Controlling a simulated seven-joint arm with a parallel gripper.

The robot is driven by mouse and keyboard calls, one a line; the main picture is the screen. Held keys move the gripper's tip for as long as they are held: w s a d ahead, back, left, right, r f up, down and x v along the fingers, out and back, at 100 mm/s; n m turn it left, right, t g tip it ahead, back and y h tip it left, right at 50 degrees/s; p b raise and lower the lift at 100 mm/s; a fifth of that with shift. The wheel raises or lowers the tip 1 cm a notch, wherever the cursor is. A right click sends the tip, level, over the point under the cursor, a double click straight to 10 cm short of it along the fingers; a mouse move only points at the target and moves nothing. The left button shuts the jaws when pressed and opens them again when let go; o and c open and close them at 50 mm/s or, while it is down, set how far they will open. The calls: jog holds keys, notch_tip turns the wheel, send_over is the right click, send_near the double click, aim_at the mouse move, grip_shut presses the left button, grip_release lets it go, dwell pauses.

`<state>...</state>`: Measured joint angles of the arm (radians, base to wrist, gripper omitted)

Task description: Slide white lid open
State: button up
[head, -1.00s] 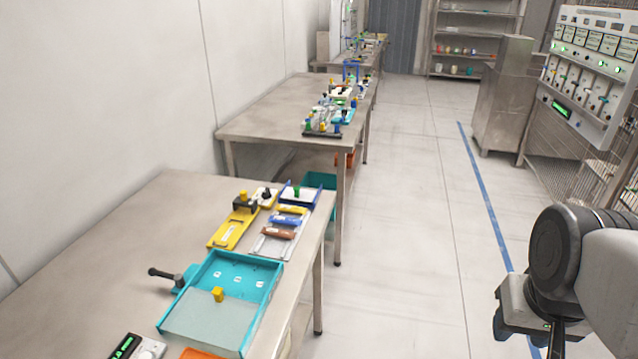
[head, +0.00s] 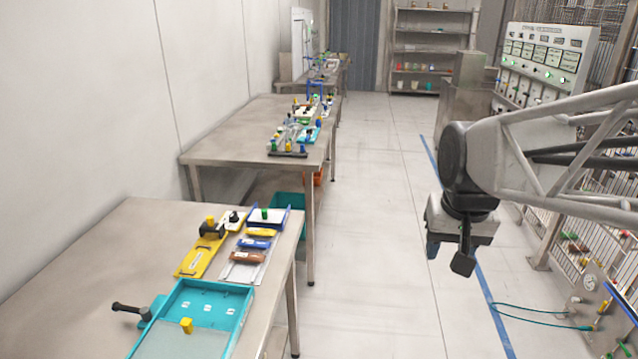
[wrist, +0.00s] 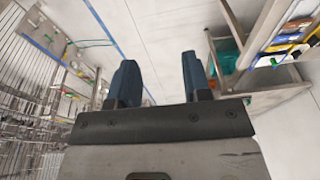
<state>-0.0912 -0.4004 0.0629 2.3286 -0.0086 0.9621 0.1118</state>
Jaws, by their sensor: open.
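A white lid (head: 258,220) with a green knob (head: 264,213) sits in a blue frame (head: 284,218) at the far right corner of the near table. A pale grey-green panel (head: 172,344) with a yellow knob (head: 187,325) lies in a turquoise tray (head: 247,298) nearer the camera. I cannot tell from the pictures alone which one the task means. My gripper (head: 448,255) hangs over the aisle, well right of the table and touching nothing. In the wrist view its two blue fingers (wrist: 160,80) are apart with nothing between them.
The near table (head: 110,240) also holds a yellow rail (head: 200,257) and a rack of yellow, blue and brown pieces (head: 247,256). A teal bin (head: 289,203) is beyond its far edge. A panel (head: 545,65) and wire fence stand right. The aisle floor (head: 380,280) is clear.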

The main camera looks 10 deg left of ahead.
jog(key=w+a+r, duration=0.1)
jog(key=w+a, duration=0.3)
jog(key=w, duration=0.4)
jog(key=w+a, duration=0.4)
jog(key=w, duration=0.3)
jog(key=g, duration=0.2)
send_over(264, 211)
jog(key=f, duration=1.9)
jog(key=shift+s+d+f, duration=0.1)
jog(key=shift+d+f, duration=0.15)
jog(key=shift+d, duration=0.05)
jog(key=shift+a+f, duration=0.2)
jog(key=shift+a, duration=0.05)
jog(key=shift+f, duration=0.1)
jog(key=shift+f, duration=3.8)
grip_shut()
